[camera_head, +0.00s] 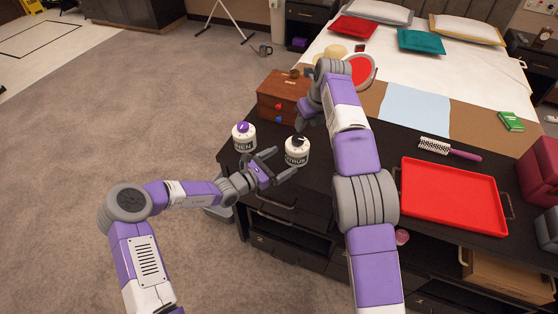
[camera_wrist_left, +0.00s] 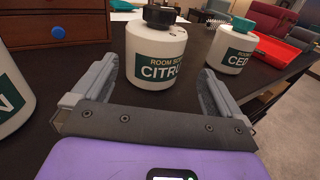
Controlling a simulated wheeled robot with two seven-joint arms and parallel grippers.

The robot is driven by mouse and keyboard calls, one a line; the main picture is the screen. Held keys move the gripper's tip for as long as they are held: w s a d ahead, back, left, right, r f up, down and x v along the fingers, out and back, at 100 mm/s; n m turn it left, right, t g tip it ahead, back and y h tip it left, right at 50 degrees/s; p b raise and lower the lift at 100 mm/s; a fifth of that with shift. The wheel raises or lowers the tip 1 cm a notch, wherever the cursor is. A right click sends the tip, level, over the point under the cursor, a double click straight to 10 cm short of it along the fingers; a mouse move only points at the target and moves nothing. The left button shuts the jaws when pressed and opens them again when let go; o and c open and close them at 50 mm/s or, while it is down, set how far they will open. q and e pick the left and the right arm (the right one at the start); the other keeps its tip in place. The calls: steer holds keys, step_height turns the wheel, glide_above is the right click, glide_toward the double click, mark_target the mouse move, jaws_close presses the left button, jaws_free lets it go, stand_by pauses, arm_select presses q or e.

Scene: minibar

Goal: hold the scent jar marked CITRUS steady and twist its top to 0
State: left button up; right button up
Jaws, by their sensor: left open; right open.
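The CITRUS jar (camera_head: 297,155) is a white round jar with a dark green label and a black top (camera_head: 298,141). It stands upright on the dark cabinet top. In the left wrist view the CITRUS jar (camera_wrist_left: 155,62) is ahead, between the lines of my open fingers, and seems not gripped. My left gripper (camera_head: 284,163) is open, low and just in front of the jar; it also shows in the left wrist view (camera_wrist_left: 157,80). My right gripper (camera_head: 304,113) is above and behind the jar, partly hidden by its own arm. The top's setting is too small to read.
A purple-topped jar (camera_head: 244,138) stands to the left. A teal-topped jar marked CED (camera_wrist_left: 234,50) stands right of CITRUS in the wrist view. A wooden drawer box (camera_head: 280,98) is behind. A red tray (camera_head: 455,195) and a hairbrush (camera_head: 448,150) lie right.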

mark_target(296, 150)
arm_select(q)
steer(key=shift+w+r+n, duration=0.1)
steer(key=shift+w+n, duration=0.2)
steer(key=shift+w, duration=0.1)
steer(key=x, duration=0.7)
steer(key=shift+w, duration=0.15)
